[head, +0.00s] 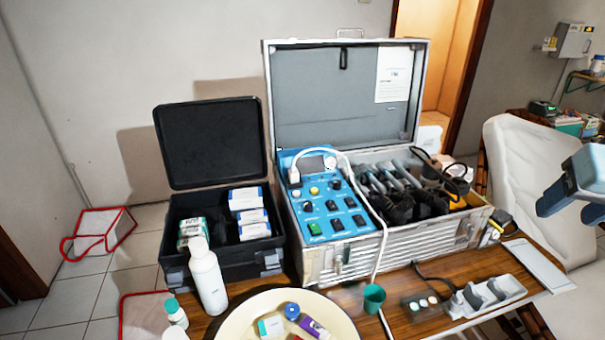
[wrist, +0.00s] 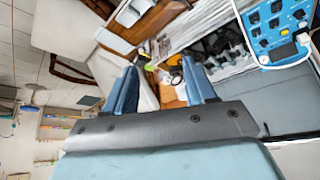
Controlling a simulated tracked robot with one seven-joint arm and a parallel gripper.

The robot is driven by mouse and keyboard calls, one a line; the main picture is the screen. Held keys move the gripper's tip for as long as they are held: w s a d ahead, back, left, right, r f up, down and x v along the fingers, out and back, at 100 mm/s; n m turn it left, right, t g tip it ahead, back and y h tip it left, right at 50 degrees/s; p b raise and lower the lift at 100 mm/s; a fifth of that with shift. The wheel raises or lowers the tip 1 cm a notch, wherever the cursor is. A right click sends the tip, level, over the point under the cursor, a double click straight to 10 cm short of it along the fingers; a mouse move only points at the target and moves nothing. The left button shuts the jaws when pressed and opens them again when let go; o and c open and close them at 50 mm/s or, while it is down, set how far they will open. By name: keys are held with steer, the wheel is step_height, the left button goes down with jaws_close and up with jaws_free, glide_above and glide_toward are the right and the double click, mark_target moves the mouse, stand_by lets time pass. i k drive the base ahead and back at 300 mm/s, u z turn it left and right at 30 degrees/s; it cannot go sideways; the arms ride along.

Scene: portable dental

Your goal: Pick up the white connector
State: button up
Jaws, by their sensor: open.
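A white connector (head: 294,175) sits at the upper left of the blue control panel (head: 314,222) in the open metal case. A white hose (head: 352,176) arches from it over the panel and down the case front. In the wrist view a white connector (wrist: 303,40) shows at the right edge of the panel (wrist: 277,30), with the white hose curving around it. My gripper (head: 568,208) is at the far right of the head view, well apart from the connector and above the chair side. In the wrist view my gripper (wrist: 160,68) has its blue fingers spread and nothing between them.
The metal case (head: 400,252) holds handpieces and cables, its lid (head: 325,105) upright behind. A black open case (head: 212,132) with boxes stands left. A white bottle (head: 207,278), cream bowl (head: 240,322), teal cup (head: 374,298) and white holder (head: 488,298) crowd the wooden table.

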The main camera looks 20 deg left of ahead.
mark_target(293, 174)
steer(key=u, duration=0.05)
steer(key=k, duration=0.5)
steer(key=z, duration=1)
steer(key=i, duration=0.1)
steer(key=u, duration=2.8)
steer(key=k, duration=0.75)
steer(key=z, duration=0.25)
steer(key=i, duration=1)
steer(key=z, duration=0.05)
